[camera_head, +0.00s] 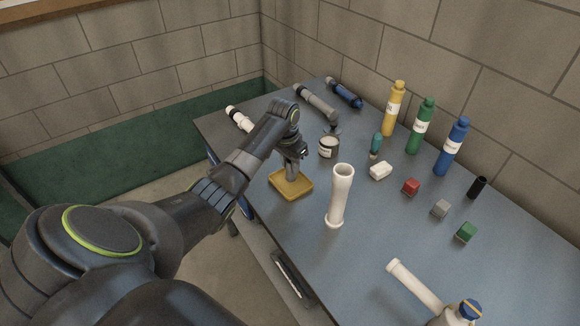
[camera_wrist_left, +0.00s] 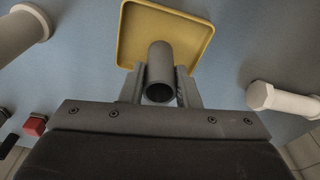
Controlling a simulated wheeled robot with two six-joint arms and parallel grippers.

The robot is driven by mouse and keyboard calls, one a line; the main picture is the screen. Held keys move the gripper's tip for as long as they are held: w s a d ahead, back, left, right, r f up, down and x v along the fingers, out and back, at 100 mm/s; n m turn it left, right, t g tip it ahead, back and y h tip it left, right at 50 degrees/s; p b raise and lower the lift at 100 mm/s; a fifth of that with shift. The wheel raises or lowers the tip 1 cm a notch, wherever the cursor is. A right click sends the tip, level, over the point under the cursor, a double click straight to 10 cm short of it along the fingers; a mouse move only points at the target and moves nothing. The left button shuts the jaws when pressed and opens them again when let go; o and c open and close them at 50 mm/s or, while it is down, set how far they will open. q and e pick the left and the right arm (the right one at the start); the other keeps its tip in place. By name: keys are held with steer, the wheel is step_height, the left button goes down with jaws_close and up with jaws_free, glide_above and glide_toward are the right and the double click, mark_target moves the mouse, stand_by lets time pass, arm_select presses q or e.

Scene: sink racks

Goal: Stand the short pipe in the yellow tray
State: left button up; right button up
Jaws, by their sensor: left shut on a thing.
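The short grey pipe (camera_head: 291,173) is upright between the fingers of my left gripper (camera_head: 293,157). Its lower end is over the yellow tray (camera_head: 279,185); I cannot tell whether it touches the tray floor. In the left wrist view the pipe (camera_wrist_left: 160,70) shows its dark open end towards the camera, with a finger of the gripper (camera_wrist_left: 160,88) on each side. The yellow tray (camera_wrist_left: 135,30) lies beyond it, with nothing else seen in it. My right gripper is out of view.
A tall white pipe (camera_head: 340,198) stands right of the tray; another white pipe (camera_head: 240,120) lies at the left edge. A labelled jar (camera_head: 329,147) stands behind. Bottles, small blocks (camera_head: 411,187) and a white soap-like block (camera_head: 380,171) are farther right.

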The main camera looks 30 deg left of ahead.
arm_select(q)
steer(key=shift+f, duration=1)
steer(key=shift+f, duration=0.1)
steer(key=o, duration=1)
steer(key=shift+o, duration=0.2)
steer(key=shift+r, duration=0.65)
step_height(320, 180, up, 11)
steer(key=s+b, duration=0.1)
steer(key=b, duration=0.1)
steer(key=shift+s+a, duration=0.15)
steer(key=shift+s, duration=0.1)
steer(key=shift+f, duration=0.15)
